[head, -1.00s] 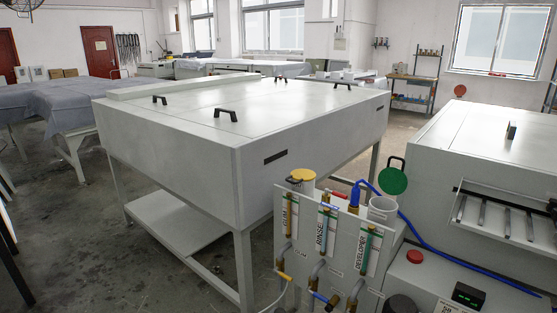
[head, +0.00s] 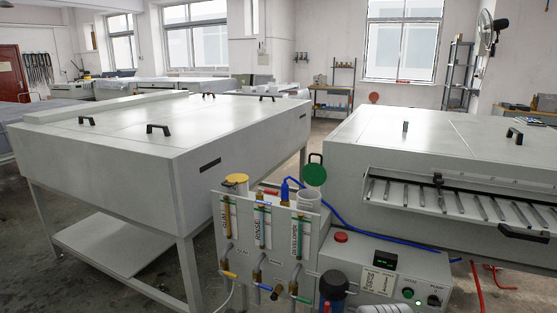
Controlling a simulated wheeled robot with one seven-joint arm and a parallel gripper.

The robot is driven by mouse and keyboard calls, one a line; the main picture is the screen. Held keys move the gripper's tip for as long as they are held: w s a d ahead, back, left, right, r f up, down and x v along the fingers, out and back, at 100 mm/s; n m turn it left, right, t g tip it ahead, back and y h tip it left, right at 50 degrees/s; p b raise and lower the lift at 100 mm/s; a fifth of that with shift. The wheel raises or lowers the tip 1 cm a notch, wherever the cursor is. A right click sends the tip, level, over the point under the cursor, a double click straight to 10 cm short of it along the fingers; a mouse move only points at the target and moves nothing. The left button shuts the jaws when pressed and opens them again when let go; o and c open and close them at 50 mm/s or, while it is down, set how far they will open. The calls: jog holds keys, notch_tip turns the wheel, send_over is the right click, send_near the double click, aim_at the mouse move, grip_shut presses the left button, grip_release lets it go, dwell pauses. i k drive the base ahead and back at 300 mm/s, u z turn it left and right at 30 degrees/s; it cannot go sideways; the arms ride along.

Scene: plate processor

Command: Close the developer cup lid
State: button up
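The developer cup (head: 307,199) is a white cup behind the right end of the grey panel, above the tube labelled DEVELOPER. Its green round lid (head: 314,174) stands upright, hinged open above the cup, with a dark handle loop at its top. The cup mouth is uncovered. My gripper is not in view.
The grey panel (head: 266,238) carries tubes labelled GUM, RINSE and DEVELOPER with coloured valves below. A yellow-lidded cup (head: 237,180) stands at its left. A blue hose (head: 375,237) runs right, past a control box (head: 385,270). A large table unit (head: 150,145) and the processor (head: 440,160) flank it.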

aim_at(314, 174)
jog(key=z, duration=0.3)
jog(key=i, duration=0.75)
jog(key=u, duration=2.1)
jog(key=i, duration=0.5)
jog(key=u, duration=0.05)
